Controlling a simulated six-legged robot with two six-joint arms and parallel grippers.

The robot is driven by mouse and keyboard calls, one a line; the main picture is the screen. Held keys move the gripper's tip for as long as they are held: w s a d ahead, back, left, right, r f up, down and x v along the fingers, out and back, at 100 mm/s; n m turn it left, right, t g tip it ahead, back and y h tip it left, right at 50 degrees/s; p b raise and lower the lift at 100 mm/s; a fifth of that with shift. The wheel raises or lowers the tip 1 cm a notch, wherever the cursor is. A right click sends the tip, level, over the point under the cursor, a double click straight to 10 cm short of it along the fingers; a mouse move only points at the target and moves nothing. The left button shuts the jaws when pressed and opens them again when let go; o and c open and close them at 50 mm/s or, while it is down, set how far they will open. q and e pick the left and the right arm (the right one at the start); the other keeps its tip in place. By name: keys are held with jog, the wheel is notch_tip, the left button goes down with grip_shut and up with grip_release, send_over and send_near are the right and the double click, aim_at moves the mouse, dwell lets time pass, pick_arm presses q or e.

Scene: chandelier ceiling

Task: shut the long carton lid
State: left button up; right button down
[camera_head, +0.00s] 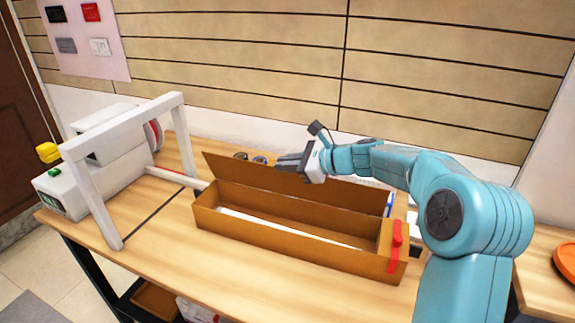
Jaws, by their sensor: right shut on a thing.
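The long brown carton (300,241) lies on the wooden table, its front side facing me. Its lid (238,172) stands up along the far long side, so the carton is open. A long white item (285,229) lies inside. A red strip (396,250) hangs on the carton's right end. My right gripper (288,163) reaches in from the right and is shut on the lid's upper edge, near its middle. The fingertips are small and partly hidden by the lid. My left gripper is out of view.
A white machine with a grey frame (118,150) stands on the table left of the carton. Small dark round items (259,160) sit behind the lid. An orange dish (567,262) is at the far right. The table (180,245) is clear in front of the carton's left end.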

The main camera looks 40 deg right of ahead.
jog(key=c, duration=1.3)
grip_release()
jog(key=v, duration=1.6)
jog(key=shift+s, duration=0.2)
jog(key=shift+r, duration=0.15)
